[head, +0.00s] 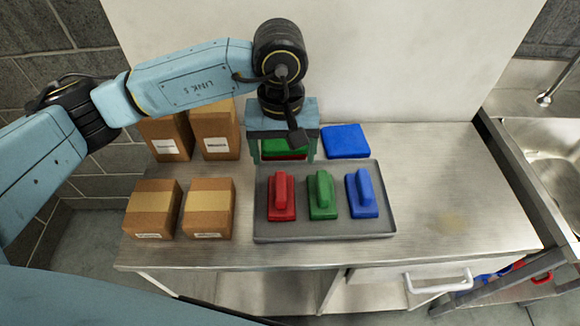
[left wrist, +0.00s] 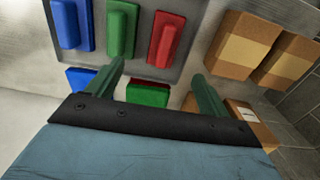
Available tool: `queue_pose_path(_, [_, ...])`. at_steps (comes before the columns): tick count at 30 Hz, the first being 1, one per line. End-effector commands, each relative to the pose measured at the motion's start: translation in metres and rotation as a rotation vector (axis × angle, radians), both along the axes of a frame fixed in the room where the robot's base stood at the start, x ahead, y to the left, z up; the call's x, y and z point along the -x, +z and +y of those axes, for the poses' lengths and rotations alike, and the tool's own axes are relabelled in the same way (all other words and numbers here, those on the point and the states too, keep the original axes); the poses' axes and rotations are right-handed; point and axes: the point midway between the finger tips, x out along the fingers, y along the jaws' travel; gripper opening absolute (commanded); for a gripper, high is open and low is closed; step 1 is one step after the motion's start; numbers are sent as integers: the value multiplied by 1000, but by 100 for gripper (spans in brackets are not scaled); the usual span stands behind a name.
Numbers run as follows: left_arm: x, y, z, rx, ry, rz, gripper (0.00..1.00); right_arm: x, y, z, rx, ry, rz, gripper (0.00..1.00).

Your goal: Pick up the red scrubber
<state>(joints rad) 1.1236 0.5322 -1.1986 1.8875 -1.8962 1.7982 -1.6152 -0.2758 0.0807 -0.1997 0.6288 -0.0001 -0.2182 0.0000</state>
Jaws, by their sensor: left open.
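The red scrubber (head: 281,198) stands upright with its handle up at the left end of a grey tray (head: 325,229). It also shows in the left wrist view (left wrist: 164,42). A green scrubber (head: 321,196) and a blue scrubber (head: 362,194) stand to its right in the head view. My left gripper (head: 284,158) is open and empty above the back edge of the tray, behind the red scrubber. Its two fingers (left wrist: 160,85) are spread apart in the left wrist view. My right gripper is not in view.
Behind the tray lie a blue pad (head: 345,141) and a green pad (head: 285,146), with red partly hidden by my gripper. Several cardboard boxes (head: 207,208) stand at the left. The metal table (head: 450,190) is clear at the right, beside a sink (head: 545,150).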

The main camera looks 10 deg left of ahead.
Motion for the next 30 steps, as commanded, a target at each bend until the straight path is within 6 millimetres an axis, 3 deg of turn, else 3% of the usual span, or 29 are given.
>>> queue_pose_path(2, [0, -3, 2, -12, -2, -1, 80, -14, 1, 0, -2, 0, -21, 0])
queue_pose_path(4, [0, -12, 3, -15, -2, 0, 80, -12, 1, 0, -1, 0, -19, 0])
queue_pose_path(9, [1, -45, 3, -13, 0, 3, 80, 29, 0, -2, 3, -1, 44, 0])
queue_pose_path(13, [1, -67, 3, -12, -1, 1, 80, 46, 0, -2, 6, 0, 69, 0])
queue_pose_path(17, [1, -79, 2, -11, -2, -1, 80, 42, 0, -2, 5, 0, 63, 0])
queue_pose_path(24, [4, -102, 6, -11, 0, 3, 80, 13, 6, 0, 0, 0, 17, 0])
queue_pose_path(30, [3, -129, 7, -9, 0, 1, 80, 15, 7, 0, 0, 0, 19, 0])
